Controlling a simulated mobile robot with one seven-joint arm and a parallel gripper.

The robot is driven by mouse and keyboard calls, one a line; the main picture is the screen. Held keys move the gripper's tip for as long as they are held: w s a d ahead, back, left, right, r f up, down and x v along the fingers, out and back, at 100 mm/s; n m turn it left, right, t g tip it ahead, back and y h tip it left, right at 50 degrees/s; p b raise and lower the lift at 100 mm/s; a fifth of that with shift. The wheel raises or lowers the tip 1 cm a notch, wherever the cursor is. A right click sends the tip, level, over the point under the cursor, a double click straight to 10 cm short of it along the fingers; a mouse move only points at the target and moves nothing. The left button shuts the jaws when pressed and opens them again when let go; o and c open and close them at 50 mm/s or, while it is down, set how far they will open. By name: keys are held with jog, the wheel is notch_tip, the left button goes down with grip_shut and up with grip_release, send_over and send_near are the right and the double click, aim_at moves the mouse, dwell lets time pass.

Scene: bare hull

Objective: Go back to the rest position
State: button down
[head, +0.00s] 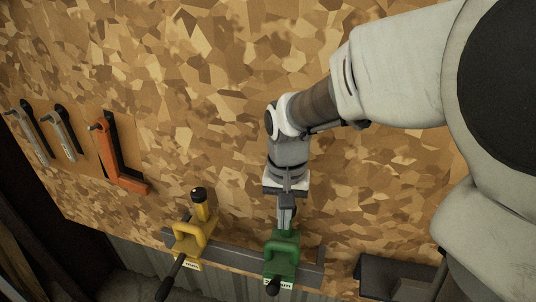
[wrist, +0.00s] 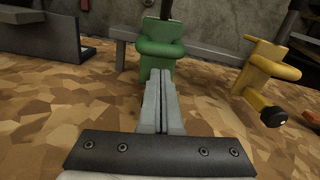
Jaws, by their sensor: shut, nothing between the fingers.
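My gripper (head: 286,222) points toward the lower edge of the board in the head view, right at the green clamp-like tool (head: 283,256). In the wrist view my gripper's two grey fingers (wrist: 160,78) are together with nothing between them. Their tips overlap the lower front of the green tool (wrist: 165,52). I cannot tell whether they touch it. The green tool stands upright at a grey rail (head: 235,262).
A yellow clamp-like tool (head: 190,238) leans at the rail, left of the green one; it is at right in the wrist view (wrist: 264,72). An orange-red tool (head: 118,165) lies farther left, beside grey tools (head: 62,133). A dark tray (head: 385,274) is at lower right.

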jog(key=s+d+r+n+t+b, duration=0.1)
jog(key=s+d+r+t, duration=0.1)
jog(key=s, duration=0.4)
jog(key=s+d+r+n+t+b, duration=0.1)
jog(key=s+d+r+t+b, duration=0.1)
jog(key=s+d+r, duration=0.3)
jog(key=shift+s+r+n+t, duration=0.3)
jog(key=shift+s+r+t, duration=0.25)
jog(key=shift+s+t, duration=0.2)
jog(key=c, duration=1.5)
grip_release()
jog(key=shift+c, duration=0.2)
